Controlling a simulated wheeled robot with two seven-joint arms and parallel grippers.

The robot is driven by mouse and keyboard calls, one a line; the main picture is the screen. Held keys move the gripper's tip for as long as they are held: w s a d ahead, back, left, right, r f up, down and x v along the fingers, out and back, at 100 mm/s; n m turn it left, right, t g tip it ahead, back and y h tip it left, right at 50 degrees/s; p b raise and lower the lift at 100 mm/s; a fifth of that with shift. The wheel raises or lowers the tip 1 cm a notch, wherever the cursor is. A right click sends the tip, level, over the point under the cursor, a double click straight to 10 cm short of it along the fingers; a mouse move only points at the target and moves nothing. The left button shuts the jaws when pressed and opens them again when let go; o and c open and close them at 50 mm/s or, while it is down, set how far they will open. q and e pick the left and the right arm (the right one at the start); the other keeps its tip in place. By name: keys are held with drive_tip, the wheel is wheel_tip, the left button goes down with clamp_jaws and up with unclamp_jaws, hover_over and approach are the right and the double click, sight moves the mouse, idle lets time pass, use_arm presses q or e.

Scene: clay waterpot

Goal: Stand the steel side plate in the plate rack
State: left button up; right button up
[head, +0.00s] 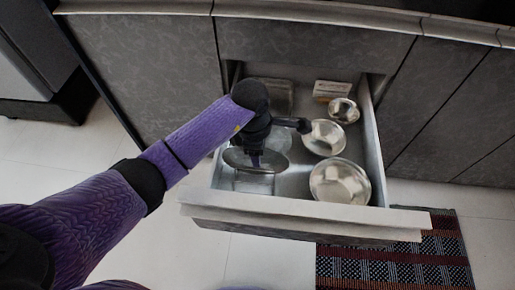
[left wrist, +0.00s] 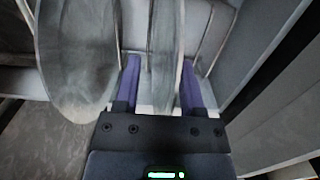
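My left gripper (head: 256,165) is inside the open drawer, pointing down, at the left side. In the left wrist view its two purple fingers (left wrist: 160,85) stand apart, with a thin grey steel plate (left wrist: 165,45) seen nearly edge-on between them. The plate lies close to the right finger, with a small gap at the left one. A second, larger-looking steel disc (left wrist: 75,50) is left of the fingers. In the head view a steel plate (head: 236,160) shows under the gripper. Thin wires of what looks like the rack (left wrist: 210,40) show beside the plates; the gripper hides much of it.
The drawer (head: 300,208) holds a large steel bowl (head: 340,182), a middle bowl (head: 325,138), a small bowl (head: 344,110) and a small box (head: 331,90) on the right. Drawer walls enclose the gripper. A striped rug (head: 400,265) lies on the floor.

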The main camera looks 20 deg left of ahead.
use_arm(q)
drive_tip(key=shift+r, duration=0.3)
wheel_tip(320, 180, up, 2)
drive_tip(key=shift+a+r+p, duration=0.1)
drive_tip(key=shift+r+p, duration=0.1)
drive_tip(key=shift+p, duration=0.8)
wheel_tip(320, 180, up, 9)
drive_tip(key=p, duration=0.6)
drive_tip(key=shift+s+a+r, duration=0.15)
drive_tip(key=shift+a, duration=0.15)
use_arm(e)
drive_tip(key=s+r, duration=0.4)
drive_tip(key=r, duration=0.2)
drive_tip(key=shift+s, duration=0.4)
